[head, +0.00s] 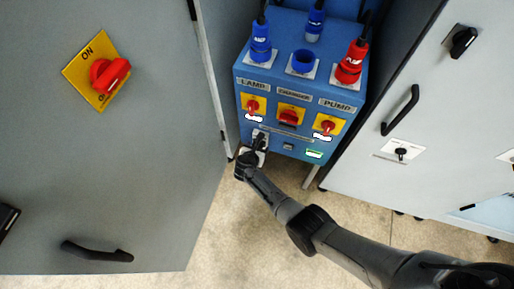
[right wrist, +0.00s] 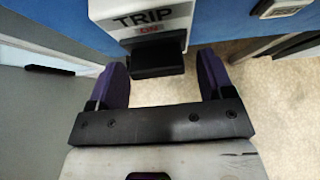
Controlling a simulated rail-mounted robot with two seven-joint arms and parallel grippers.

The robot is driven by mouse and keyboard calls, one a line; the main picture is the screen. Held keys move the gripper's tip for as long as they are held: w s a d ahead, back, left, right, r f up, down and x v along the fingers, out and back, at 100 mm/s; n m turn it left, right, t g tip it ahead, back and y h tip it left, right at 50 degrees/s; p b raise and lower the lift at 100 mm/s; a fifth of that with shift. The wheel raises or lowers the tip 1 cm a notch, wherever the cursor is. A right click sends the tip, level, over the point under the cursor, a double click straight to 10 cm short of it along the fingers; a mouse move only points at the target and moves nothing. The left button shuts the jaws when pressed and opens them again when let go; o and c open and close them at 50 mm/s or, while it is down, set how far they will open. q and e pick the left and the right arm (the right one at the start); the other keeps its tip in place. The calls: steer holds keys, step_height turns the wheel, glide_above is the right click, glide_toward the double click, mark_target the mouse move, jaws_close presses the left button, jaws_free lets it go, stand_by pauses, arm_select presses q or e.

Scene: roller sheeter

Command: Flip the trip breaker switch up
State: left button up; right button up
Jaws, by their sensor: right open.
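The trip breaker shows in the right wrist view as a white housing (right wrist: 145,17) marked TRIP and ON, with a black switch lever (right wrist: 157,60) jutting out below the lettering. In the head view the breaker (head: 260,138) is small, at the lower left of the blue panel, and partly hidden by my gripper. My right gripper (head: 247,163) is just below it. In the right wrist view the gripper (right wrist: 163,72) is open, one purple finger on each side of the lever, with gaps on both sides. My left gripper is not in view.
The blue panel (head: 277,78) carries LAMP, CHARGER and PUMP switches, with blue and red plugs (head: 351,62) on top. A grey cabinet door (head: 150,160) with a red ON switch (head: 110,76) stands left. A white cabinet (head: 430,125) stands right. Bare floor (head: 230,240) lies below.

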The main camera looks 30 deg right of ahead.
steer(key=p+v, duration=0.7)
steer(key=v, duration=0.6)
steer(key=shift+r+p, duration=0.25)
steer(key=shift+p, duration=0.15)
steer(key=shift+s, duration=0.15)
steer(key=shift+a, duration=0.1)
